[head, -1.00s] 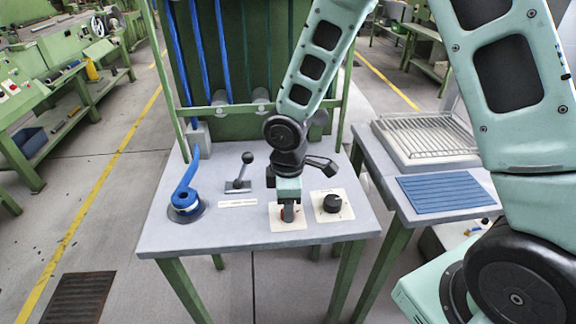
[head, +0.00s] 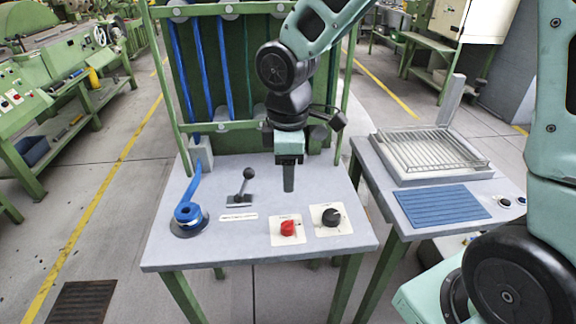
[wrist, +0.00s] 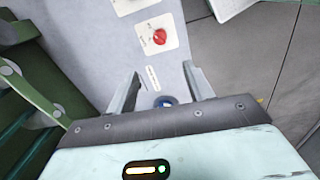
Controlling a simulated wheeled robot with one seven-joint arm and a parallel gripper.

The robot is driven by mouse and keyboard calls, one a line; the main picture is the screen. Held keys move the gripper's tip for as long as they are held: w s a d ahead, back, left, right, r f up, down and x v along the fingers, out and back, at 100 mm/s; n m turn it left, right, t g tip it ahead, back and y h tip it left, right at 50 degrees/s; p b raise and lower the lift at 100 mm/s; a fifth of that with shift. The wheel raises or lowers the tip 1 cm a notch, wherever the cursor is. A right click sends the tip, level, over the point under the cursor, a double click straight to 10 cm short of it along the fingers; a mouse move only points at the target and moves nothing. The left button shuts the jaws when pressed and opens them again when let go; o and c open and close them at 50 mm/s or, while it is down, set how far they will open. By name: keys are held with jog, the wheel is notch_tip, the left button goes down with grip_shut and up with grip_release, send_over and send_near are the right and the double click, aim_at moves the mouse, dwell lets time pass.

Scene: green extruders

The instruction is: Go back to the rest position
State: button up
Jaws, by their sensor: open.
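My gripper (head: 288,178) hangs pointing down above the grey table (head: 335,258), behind the red knob and apart from it. It is empty. In the wrist view the two fingers (wrist: 160,88) stand spread apart, so it is open. The red knob (head: 288,228) sits on a white plate on the table; it also shows in the wrist view (wrist: 159,37). A black knob (head: 330,217) on a similar plate is to its right.
A green frame with blue tubes (head: 200,65) rises behind. A side table at right holds a wire-rack tray (head: 405,168) and a blue mat (head: 442,202).

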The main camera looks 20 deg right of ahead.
dwell(0.3)
jog(key=s+a+r+m, duration=0.1)
jog(key=s+a+m, duration=0.2)
jog(key=s, duration=0.6)
jog(key=s+a+r+m, duration=0.2)
jog(key=s+a, duration=0.1)
jog(key=s, duration=0.7)
jog(key=shift+s+m+g+y, duration=0.2)
jog(key=shift+m+g+y, duration=0.1)
jog(key=shift+m+y, duration=0.1)
dwell(0.4)
